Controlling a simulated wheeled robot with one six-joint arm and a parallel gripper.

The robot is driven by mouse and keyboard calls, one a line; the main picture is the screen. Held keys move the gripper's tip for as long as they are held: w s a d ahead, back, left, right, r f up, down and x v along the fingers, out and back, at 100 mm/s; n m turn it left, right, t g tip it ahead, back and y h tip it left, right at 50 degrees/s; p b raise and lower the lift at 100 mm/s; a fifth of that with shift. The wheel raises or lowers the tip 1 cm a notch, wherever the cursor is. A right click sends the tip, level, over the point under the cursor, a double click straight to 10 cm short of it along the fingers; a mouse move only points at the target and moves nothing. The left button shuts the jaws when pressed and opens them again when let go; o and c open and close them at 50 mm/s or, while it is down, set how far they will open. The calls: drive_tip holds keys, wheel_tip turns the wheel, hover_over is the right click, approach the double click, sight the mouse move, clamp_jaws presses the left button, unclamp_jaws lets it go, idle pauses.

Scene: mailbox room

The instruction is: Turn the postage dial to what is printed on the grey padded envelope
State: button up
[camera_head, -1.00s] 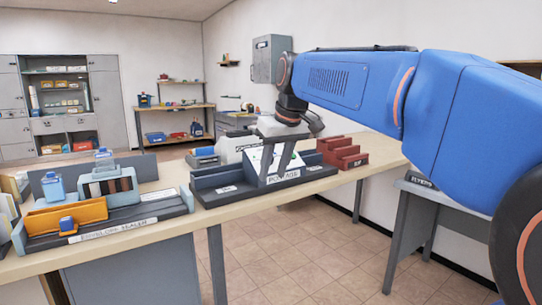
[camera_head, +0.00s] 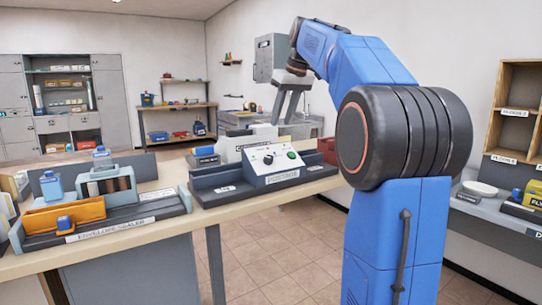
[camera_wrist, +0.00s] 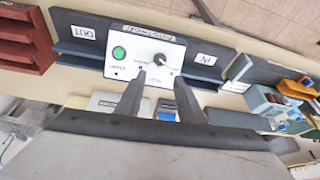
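The postage dial (camera_head: 268,159) is a small dark knob on the white sloped face of the postage machine (camera_head: 290,178), left of a green button (camera_head: 291,155). In the wrist view, seen upside down, the dial (camera_wrist: 160,59) lies just beyond the fingertips, right of the green button (camera_wrist: 119,52). My gripper (camera_head: 284,121) is raised above and behind the panel; its two fingers (camera_wrist: 160,76) are apart with nothing between them. The dial's printed settings are too small to read. I cannot pick out the grey padded envelope or its print.
The envelope sealer (camera_head: 118,225) stands left on the same bench (camera_head: 235,211). A red stepped tray (camera_wrist: 22,42) is at the machine's other end. Grey and blue items stand behind the machine. A low side table and wooden shelves are at the right; the floor between is clear.

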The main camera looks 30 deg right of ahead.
sight(270, 158)
drive_tip(key=x, duration=1.5)
drive_tip(key=shift+f, duration=0.25)
drive_tip(key=c, duration=0.8)
